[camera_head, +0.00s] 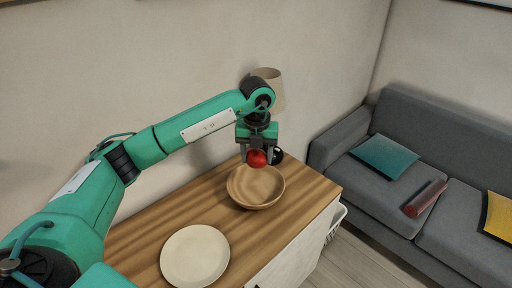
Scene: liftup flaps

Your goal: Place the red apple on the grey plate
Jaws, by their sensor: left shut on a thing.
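The red apple (257,159) is between the fingers of my left gripper (257,148), which is shut on it. The gripper points down and holds the apple over the back part of a round wooden bowl (257,198). The gripper fingers hide part of the apple. A round plate (195,256), which looks pale cream rather than strongly grey, lies at the front of the wooden cabinet top, left of and nearer than the bowl. The plate is empty. My right gripper is not in view.
A small dark round object (278,155) shows right beside the apple, partly hidden by the gripper. A lamp shade (275,91) stands behind my left wrist. The wooden top (311,187) is bare right of the bowl. A grey sofa (450,140) with cushions is at right.

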